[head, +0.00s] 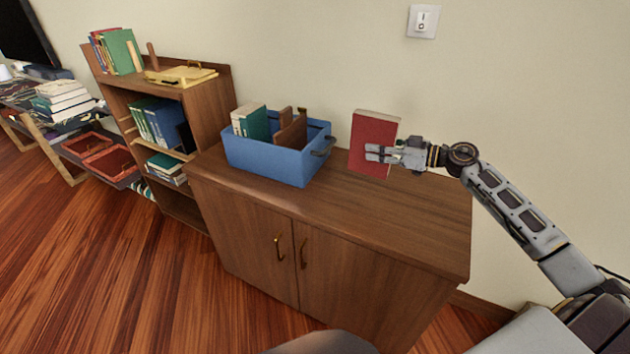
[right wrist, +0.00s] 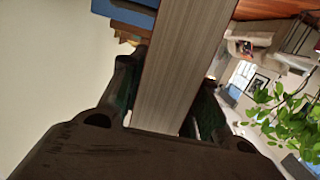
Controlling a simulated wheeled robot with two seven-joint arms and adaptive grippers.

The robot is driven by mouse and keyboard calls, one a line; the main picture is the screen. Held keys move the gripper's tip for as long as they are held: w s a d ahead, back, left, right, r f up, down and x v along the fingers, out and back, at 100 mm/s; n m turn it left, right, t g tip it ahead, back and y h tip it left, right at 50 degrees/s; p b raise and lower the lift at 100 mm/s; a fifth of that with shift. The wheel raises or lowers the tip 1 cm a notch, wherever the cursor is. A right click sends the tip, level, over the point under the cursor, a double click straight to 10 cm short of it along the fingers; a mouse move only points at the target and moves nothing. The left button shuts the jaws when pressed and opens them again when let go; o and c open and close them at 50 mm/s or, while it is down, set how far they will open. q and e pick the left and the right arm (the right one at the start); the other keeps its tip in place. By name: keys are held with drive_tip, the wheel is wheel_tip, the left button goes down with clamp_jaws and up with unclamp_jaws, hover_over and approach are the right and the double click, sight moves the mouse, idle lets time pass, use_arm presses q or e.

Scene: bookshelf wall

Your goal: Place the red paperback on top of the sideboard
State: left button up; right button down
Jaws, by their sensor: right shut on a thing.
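The red paperback (head: 376,131) is upright over the sideboard top (head: 420,218), right of the blue bin. My right gripper (head: 378,153) comes in from the right and is shut on the paperback. In the right wrist view the paperback's page edges (right wrist: 185,65) stand between the two fingers (right wrist: 165,105). The book's lower edge is close to the sideboard top; I cannot tell whether it touches. The sideboard is brown wood with two doors and metal handles. My left gripper is not in view.
A blue bin (head: 262,160) with books and brown items stands on the sideboard's left part. A bookcase (head: 208,108) with books and a yellow folder (head: 182,75) is further left. The sideboard's front and right top is clear. A plant (right wrist: 290,115) shows in the right wrist view.

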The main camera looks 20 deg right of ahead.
sight(375, 165)
drive_tip(key=shift+w+d, duration=0.15)
drive_tip(key=shift+w, duration=0.15)
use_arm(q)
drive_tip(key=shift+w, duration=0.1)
use_arm(e)
drive_tip(key=shift+r, duration=0.1)
drive_tip(key=shift+s, duration=0.15)
drive_tip(key=shift+f, duration=0.55)
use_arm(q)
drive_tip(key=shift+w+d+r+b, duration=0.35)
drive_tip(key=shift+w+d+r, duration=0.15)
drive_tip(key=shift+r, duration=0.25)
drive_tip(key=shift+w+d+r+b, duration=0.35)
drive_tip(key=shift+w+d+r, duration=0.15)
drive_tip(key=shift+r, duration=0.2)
use_arm(e)
drive_tip(key=shift+f, duration=2.4)
drive_tip(key=shift+f, duration=0.1)
